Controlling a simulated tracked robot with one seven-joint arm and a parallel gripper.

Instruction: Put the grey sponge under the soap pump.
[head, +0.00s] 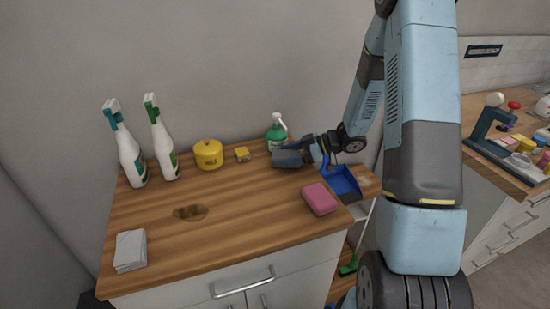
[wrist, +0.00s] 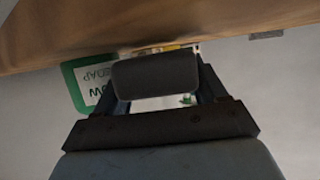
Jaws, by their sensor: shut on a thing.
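The grey sponge (head: 288,158) is a dark flat block held in my gripper (head: 308,154) at the back right of the counter. In the wrist view the sponge (wrist: 155,76) sits between the two fingers of my gripper (wrist: 158,85). The soap pump (head: 277,134) is a green bottle with a white top, near the wall, just behind the sponge. In the wrist view, its green body and upside-down label (wrist: 92,82) show left of the sponge, partly hidden by it. I cannot tell whether the sponge touches the counter or the bottle.
A yellow sponge (head: 242,154), a yellow pot (head: 208,154) and two spray bottles (head: 166,150) stand along the back. A pink sponge (head: 320,199) lies near the right edge, beside a blue dustpan (head: 343,184). A brown stain (head: 190,212) and white cloths (head: 130,250) lie left; the middle front is clear.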

